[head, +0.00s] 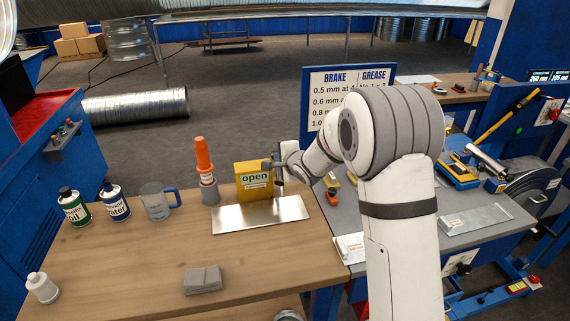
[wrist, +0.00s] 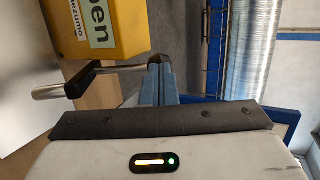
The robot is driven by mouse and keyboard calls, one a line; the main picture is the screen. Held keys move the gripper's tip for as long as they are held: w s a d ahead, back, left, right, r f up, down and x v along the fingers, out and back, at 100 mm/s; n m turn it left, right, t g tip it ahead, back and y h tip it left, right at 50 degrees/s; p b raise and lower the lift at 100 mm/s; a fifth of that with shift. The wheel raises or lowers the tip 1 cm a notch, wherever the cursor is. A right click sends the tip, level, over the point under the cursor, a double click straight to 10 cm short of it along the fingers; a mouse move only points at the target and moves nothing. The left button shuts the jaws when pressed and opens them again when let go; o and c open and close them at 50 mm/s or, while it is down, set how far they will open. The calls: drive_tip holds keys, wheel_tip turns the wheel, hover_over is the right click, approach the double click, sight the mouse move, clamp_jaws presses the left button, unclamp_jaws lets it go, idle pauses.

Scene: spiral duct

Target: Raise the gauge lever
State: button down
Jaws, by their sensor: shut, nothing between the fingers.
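The gauge is a yellow box (head: 254,184) with a sign reading "open", standing at the back of the wooden bench behind a bare metal plate (head: 262,214). Its yellow side also fills the upper left of the wrist view (wrist: 105,22). A metal rod with a black piece, seemingly the lever (wrist: 112,70), runs beside the box towards my fingers. My gripper (head: 277,163) is at the box's upper right side. In the wrist view, the gripper's blue-grey fingers (wrist: 158,72) are shut and empty, at the rod's end. Whether they touch it is unclear.
An orange-tipped tool in a grey holder (head: 205,172) stands just left of the box. A measuring jug (head: 158,202), two bottles, a white container and a grey cloth (head: 202,280) are farther left and in front. The grey bench with tools lies right, partly behind my arm.

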drive_tip(key=p, duration=0.1)
drive_tip(key=w+p, duration=0.1)
drive_tip(key=w+a+p, duration=0.1)
drive_tip(key=shift+w+r, duration=0.1)
drive_tip(key=shift+r, duration=0.2)
drive_tip(key=shift+w+a+f+p, duration=0.1)
drive_tip(key=shift+w+f+p, duration=0.1)
drive_tip(key=shift+w+p, duration=0.55)
drive_tip(key=shift+w+f+p, duration=0.15)
drive_tip(key=shift+w+p, duration=0.15)
drive_tip(key=shift+w, duration=0.8)
drive_tip(key=s+d+r+p, duration=0.1)
drive_tip(key=s+d+r, duration=0.4)
drive_tip(key=r, duration=0.5)
drive_tip(key=s, duration=0.2)
drive_tip(key=shift+s+r+p, duration=0.3)
drive_tip(key=shift+r+p, duration=0.05)
drive_tip(key=shift+r, duration=0.1)
